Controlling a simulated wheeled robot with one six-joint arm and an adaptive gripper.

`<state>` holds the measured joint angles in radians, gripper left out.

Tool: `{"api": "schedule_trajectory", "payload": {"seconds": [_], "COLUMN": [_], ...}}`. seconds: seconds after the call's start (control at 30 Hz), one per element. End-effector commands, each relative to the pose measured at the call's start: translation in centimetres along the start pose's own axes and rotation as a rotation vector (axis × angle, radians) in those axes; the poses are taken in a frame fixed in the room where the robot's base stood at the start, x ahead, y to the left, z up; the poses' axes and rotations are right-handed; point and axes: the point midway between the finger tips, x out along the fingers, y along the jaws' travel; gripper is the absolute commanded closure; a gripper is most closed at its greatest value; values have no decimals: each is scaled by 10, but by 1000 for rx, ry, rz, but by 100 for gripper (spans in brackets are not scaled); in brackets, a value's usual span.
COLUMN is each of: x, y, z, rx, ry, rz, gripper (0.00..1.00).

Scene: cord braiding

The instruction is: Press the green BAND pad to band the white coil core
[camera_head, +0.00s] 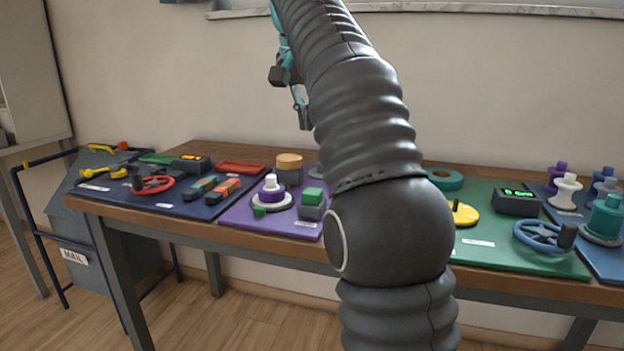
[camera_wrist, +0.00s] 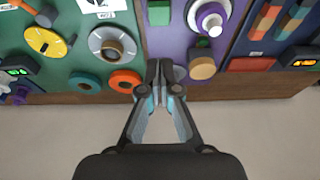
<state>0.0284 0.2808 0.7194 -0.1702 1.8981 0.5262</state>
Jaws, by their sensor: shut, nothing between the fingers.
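The white coil core (camera_head: 270,182) stands upright on the purple mat, with a purple winding around it, on a pale round base. It also shows at the top of the wrist view (camera_wrist: 210,20). A green pad (camera_head: 312,195) on a grey block sits to its right, and shows near the top centre of the wrist view (camera_wrist: 159,15). Its lettering is not readable. My gripper (camera_head: 305,122) is up in the air above the back of the table, apart from the pad. In the wrist view my gripper (camera_wrist: 159,68) is shut and empty.
A tan cylinder (camera_head: 289,161) stands behind the coil core. A blue mat with a red wheel (camera_head: 152,185) is at left. A green mat with a yellow disc (camera_head: 462,214) and a blue wheel (camera_head: 541,236) is at right. My arm hides the table's middle.

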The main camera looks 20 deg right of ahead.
Motion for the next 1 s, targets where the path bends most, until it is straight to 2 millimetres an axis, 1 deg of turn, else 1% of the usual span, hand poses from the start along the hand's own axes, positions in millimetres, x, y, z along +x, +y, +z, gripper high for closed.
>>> {"api": "schedule_trajectory", "payload": {"seconds": [0.17,0.27,0.37,0.5,0.8,0.9,1.0], "x": [2,8,20,47,102,117,127], "y": [0,0,1,1,1,0,0], "z": [0,0,1,2,1,5,9], "rx": [0,0,0,0,0,-1,-1], "ry": [0,0,0,-2,0,0,0], "rz": [0,0,1,2,1,0,0], "gripper": [100,100,100,100,100,100,100]}}
